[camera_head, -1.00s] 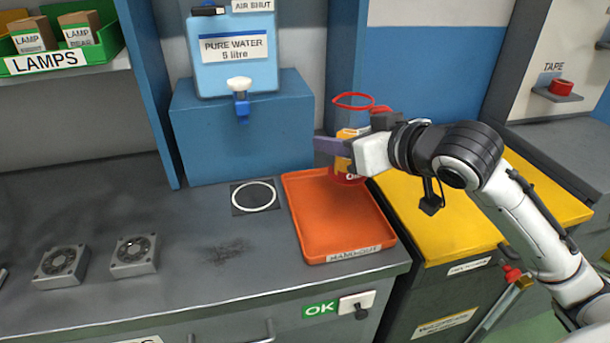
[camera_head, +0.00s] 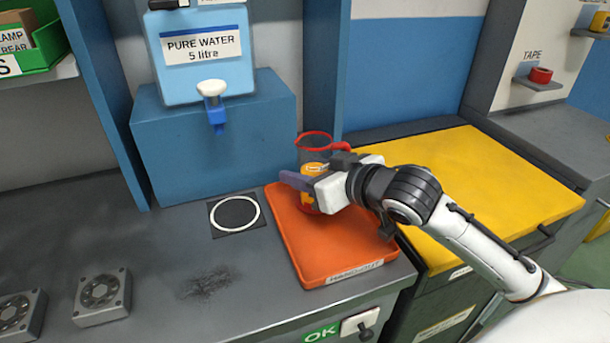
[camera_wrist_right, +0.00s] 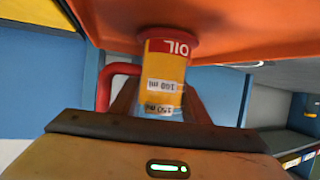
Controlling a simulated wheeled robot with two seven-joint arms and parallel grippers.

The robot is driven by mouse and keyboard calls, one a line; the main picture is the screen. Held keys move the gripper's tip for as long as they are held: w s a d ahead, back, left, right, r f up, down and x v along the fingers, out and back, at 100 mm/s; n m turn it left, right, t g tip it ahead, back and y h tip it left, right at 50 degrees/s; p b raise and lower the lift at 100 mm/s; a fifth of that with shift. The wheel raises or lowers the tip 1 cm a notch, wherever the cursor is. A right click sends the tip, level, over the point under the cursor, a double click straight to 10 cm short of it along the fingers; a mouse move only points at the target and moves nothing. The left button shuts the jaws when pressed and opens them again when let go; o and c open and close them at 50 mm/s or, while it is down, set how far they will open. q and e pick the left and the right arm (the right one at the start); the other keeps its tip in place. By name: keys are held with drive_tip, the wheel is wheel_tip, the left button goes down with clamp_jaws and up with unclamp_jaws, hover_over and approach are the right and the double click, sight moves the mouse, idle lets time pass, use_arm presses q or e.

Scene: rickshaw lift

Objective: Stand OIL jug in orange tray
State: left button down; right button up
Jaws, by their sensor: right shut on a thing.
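The OIL jug (camera_head: 308,201) is upright over the back part of the orange tray (camera_head: 345,245), with a clear upper part and a red rim (camera_head: 315,140). My right gripper (camera_head: 303,183) is shut on the jug from the right side, its purple finger in front. In the right wrist view the jug (camera_wrist_right: 167,72) appears inverted between the fingers, its red base at the tray surface (camera_wrist_right: 240,30). I cannot tell whether the base touches the tray. The red handle (camera_wrist_right: 108,85) shows beside it. My left gripper is not in view.
A blue block (camera_head: 215,140) carrying a water container (camera_head: 200,75) stands behind the tray. A white ring on a dark square (camera_head: 234,215) lies left of it. A yellow surface (camera_head: 470,190) is at the right. The tray's front part is empty.

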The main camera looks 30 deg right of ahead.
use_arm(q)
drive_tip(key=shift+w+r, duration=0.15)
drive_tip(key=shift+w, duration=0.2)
use_arm(e)
drive_tip(key=shift+f, duration=0.1)
drive_tip(key=shift+f, duration=0.1)
drive_tip(key=o, duration=1.2)
